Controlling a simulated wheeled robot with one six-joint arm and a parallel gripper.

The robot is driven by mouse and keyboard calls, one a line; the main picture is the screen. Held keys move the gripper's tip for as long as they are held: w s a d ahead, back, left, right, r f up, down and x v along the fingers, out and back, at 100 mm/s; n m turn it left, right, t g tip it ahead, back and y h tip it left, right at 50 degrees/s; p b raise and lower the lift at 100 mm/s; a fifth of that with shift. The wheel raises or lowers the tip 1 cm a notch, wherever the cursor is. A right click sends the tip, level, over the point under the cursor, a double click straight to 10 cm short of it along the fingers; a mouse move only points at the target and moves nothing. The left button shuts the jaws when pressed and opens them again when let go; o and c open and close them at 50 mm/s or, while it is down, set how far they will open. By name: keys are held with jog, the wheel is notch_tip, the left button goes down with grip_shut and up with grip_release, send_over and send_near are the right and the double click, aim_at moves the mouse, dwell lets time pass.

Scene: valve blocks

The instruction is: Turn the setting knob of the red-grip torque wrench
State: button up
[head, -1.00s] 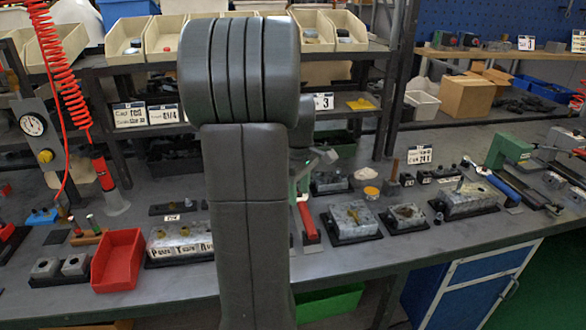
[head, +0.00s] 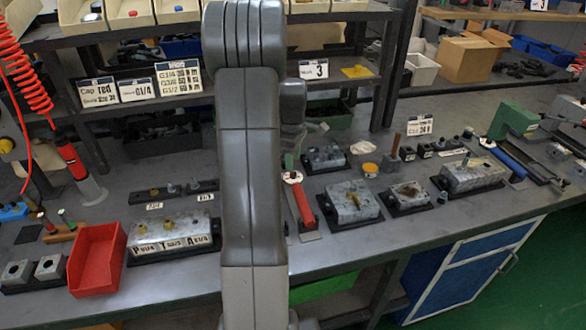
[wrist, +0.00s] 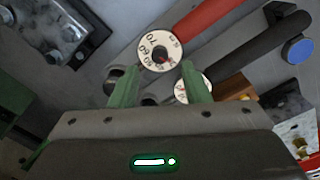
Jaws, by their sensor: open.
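The red-grip torque wrench (head: 303,205) lies on the bench just right of my arm in the head view. Its red grip (wrist: 208,18) runs to the upper right in the wrist view. Its white numbered setting knob (wrist: 160,50) has a dark centre. My gripper (wrist: 159,66) is open, with one green finger on each side of the knob's lower part; I cannot tell whether they touch it. A second white dial (wrist: 184,92) is partly hidden behind the right finger, near a black grip with a blue end (wrist: 262,48). My arm hides the gripper in the head view.
Metal valve blocks (head: 352,200) on black bases stand right of the wrench. A block with brass fittings (head: 170,232) and a red bin (head: 97,262) stand to the left. Shelves (head: 150,65) rise behind. Bare bench shows in front of the wrench.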

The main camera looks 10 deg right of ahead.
aim_at(293, 173)
jog(key=shift+f, duration=2.25)
jog(key=shift+c, duration=0.2)
grip_shut()
